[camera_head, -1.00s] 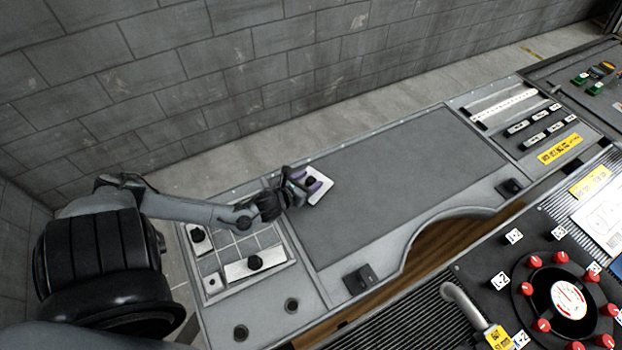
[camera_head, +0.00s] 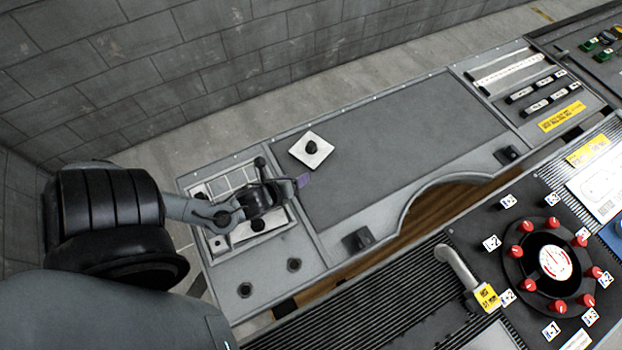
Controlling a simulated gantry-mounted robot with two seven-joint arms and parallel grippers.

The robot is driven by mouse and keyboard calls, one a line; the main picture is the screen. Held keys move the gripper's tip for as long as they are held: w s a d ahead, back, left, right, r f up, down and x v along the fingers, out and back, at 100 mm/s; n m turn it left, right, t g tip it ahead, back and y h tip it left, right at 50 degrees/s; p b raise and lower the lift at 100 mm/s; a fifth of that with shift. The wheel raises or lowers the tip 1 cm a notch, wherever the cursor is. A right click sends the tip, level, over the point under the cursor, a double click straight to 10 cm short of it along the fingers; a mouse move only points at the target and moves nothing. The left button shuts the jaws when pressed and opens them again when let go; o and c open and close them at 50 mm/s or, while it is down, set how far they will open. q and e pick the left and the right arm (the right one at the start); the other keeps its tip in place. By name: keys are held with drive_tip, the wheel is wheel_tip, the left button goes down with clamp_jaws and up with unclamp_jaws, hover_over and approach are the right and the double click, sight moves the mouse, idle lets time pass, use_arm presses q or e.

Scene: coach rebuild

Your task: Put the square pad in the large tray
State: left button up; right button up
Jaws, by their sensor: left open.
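The square pad (camera_head: 318,157) is a white plate with a black knob. It lies turned at an angle at the far left corner of the large tray (camera_head: 410,140), a wide dark grey recessed panel. Whether the pad's corner overlaps the tray's rim is hard to tell. My left gripper (camera_head: 298,184), with purple fingertips, is open and empty. It is on the near side of the pad, apart from it, over the tray's left edge. My right gripper is not in view.
A small divided tray (camera_head: 238,179) with white knobbed pieces is left of the large tray, partly behind my left arm. Most of the large tray is bare. A black switch block (camera_head: 358,240) stands at its front edge. Red-knobbed controls (camera_head: 552,262) are at lower right.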

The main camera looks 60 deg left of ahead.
use_arm(q)
drive_tip(key=d+n+g, duration=0.1)
drive_tip(key=d+n, duration=0.2)
drive_tip(key=s+d+n+g+h, duration=0.1)
drive_tip(key=d+n, duration=0.3)
drive_tip(key=d+n+g+h, duration=0.1)
drive_tip(key=d+n, duration=0.2)
drive_tip(key=n, duration=0.1)
drive_tip(key=shift+s+d+r, duration=0.2)
drive_tip(key=shift+d+r, duration=0.15)
drive_tip(key=s+d+r+n+g+h, duration=0.2)
drive_tip(key=d+r+n, duration=0.4)
drive_tip(key=n, duration=0.5)
drive_tip(key=shift+s+d+g, duration=0.4)
drive_tip(key=shift+d+g, duration=0.2)
drive_tip(key=shift+d, duration=0.4)
drive_tip(key=shift+r, duration=0.1)
